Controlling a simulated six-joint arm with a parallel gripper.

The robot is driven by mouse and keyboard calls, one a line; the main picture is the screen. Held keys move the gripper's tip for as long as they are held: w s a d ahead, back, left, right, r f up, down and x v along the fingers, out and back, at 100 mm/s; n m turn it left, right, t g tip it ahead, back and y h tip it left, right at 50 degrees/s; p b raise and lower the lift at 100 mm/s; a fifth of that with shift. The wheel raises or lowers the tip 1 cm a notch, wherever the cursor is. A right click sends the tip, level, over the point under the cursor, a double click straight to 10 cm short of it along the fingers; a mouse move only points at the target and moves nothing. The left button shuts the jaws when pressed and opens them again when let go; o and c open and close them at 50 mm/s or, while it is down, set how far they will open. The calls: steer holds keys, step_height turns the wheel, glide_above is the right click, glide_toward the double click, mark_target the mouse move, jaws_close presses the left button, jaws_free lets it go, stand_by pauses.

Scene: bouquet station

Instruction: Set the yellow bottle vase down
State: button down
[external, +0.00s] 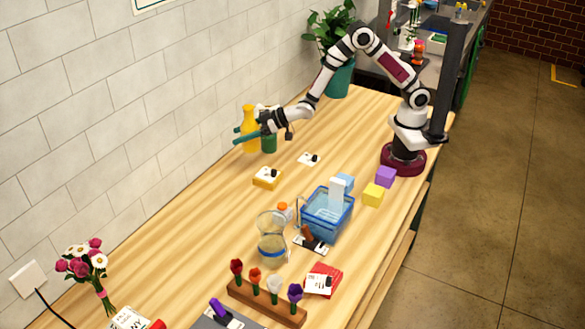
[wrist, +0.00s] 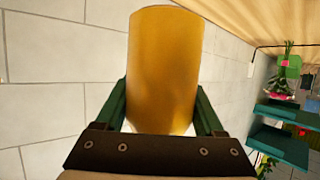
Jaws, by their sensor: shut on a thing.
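The yellow bottle vase (external: 249,117) is upright near the tiled wall, at the far left part of the table. My gripper (external: 248,136) is shut on its body, with one green finger on either side. In the wrist view the vase (wrist: 165,70) fills the middle between the fingers (wrist: 162,115), and its ends are partly cut off or hidden. In the external view its base shows against the wall and appears raised off the table; the exact gap is hard to tell.
A yellow pad with a card (external: 267,178) and a white card (external: 309,159) lie nearby. A blue bin (external: 327,213), glass jug (external: 271,245) and flower rack (external: 266,303) stand nearer the camera. Left-middle wood is clear.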

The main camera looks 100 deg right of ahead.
steer(key=s+a+f+n+g+y, duration=0.15)
steer(key=s+n+y, duration=0.4)
steer(key=s, duration=0.65)
steer(key=s+r+n+g+y, duration=0.15)
steer(key=s+n+y, duration=0.45)
steer(key=s, duration=0.6)
steer(key=shift+m+g, duration=0.25)
steer(key=shift+g, duration=0.25)
steer(key=w+a+f, duration=0.1)
steer(key=a+f, duration=0.2)
steer(key=w+a+f, duration=0.2)
steer(key=a+f, duration=0.2)
steer(key=w+a+f, duration=0.1)
steer(key=a+f, duration=0.2)
steer(key=f, duration=0.1)
steer(key=shift+w+a+f, duration=0.15)
steer(key=shift+w+a, duration=0.1)
steer(key=shift+f+y, duration=0.25)
steer(key=shift+f, duration=0.05)
